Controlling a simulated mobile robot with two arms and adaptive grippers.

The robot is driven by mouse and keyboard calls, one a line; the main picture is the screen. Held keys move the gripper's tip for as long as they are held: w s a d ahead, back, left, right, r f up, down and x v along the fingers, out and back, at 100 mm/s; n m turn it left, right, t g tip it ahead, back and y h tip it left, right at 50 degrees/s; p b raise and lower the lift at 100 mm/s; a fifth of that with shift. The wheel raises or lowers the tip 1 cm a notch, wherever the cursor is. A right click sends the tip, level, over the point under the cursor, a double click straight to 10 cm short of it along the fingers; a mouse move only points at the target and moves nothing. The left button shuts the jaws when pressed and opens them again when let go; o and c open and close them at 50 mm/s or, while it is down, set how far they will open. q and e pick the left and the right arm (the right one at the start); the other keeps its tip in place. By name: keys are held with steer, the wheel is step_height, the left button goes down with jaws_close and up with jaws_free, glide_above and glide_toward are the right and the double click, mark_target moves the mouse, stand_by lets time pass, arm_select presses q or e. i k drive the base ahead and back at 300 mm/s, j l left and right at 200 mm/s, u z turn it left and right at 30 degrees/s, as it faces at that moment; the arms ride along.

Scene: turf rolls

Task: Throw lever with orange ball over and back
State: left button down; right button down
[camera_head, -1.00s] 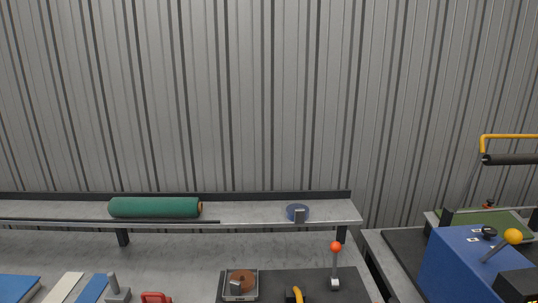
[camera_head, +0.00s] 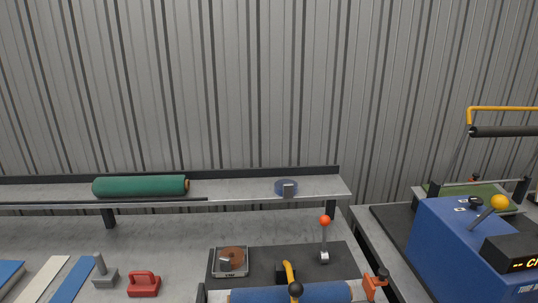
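A lever with an orange-yellow ball (camera_head: 499,202) stands on the blue machine (camera_head: 432,240) at the right. Its grey rod leans, with the ball up and to the right. A second lever with a red-orange ball (camera_head: 325,221) stands almost upright on the dark mat (camera_head: 345,262) of the bench, its rod rising from a light grey base (camera_head: 324,257). Neither lever is touched by anything of mine. Neither of my grippers is in view.
A yellow handle (camera_head: 290,272) and a blue roller (camera_head: 330,292) lie at the bottom edge. A red handled block (camera_head: 144,284), a grey handled block (camera_head: 105,277) and a small tray (camera_head: 230,261) are on the bench. A green roll (camera_head: 140,186) lies on the back shelf (camera_head: 230,187).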

mark_target(324, 220)
steer(key=j, duration=0.8)
steer(key=i+j+z, duration=0.1)
steer(key=j, duration=0.7)
